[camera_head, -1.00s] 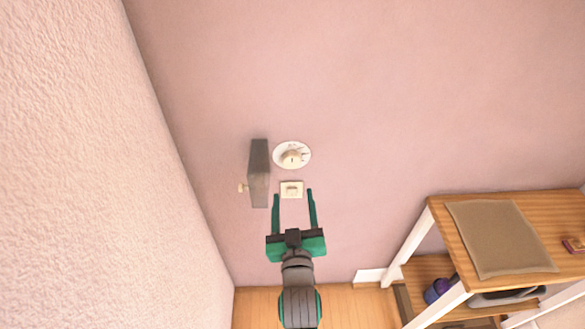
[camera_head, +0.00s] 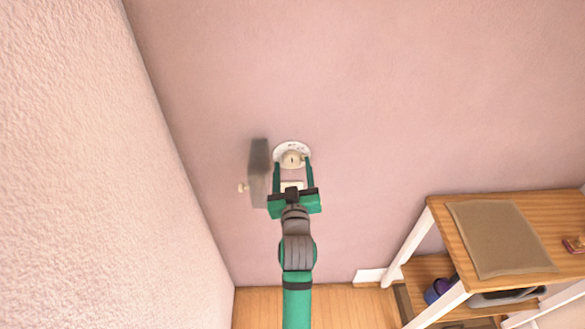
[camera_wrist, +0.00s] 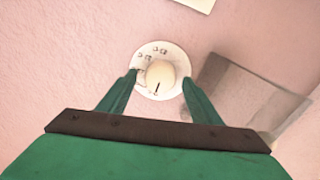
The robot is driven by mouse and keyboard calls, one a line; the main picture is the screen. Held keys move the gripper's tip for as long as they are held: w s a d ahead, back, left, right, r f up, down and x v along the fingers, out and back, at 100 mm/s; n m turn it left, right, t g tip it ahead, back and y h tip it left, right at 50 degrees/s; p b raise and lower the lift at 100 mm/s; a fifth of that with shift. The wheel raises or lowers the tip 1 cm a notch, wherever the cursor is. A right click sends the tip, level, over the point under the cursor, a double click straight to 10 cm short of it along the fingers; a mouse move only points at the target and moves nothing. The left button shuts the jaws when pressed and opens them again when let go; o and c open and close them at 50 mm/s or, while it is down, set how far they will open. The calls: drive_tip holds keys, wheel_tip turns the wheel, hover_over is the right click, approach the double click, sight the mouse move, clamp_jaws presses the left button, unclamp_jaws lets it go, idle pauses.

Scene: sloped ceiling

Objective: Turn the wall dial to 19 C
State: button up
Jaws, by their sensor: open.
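The wall dial (camera_head: 292,152) is a round white plate with markings and a cream knob (camera_head: 292,160) at its middle, on the pink wall. It also shows in the wrist view, where the plate (camera_wrist: 176,52) and the knob (camera_wrist: 160,75) lie between the fingers. A dark pointer mark shows on the knob; the plate's markings are too small to read. My gripper (camera_head: 292,163) is open, with one green finger on each side of the knob. In the wrist view my gripper (camera_wrist: 159,82) shows gaps between the fingers and the knob. I cannot tell how deep the fingertips reach.
A grey box-like thing (camera_head: 257,172) sticks out from the wall close left of the dial, with a small cream knob (camera_head: 242,187) beside it. A cream switch plate (camera_head: 291,186) is below the dial. A wooden shelf unit (camera_head: 545,215) stands at right. The wall above is clear.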

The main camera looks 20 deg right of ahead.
drive_tip(key=shift+w+d, duration=0.1)
drive_tip(key=shift+w, duration=0.05)
drive_tip(key=c, duration=1.1)
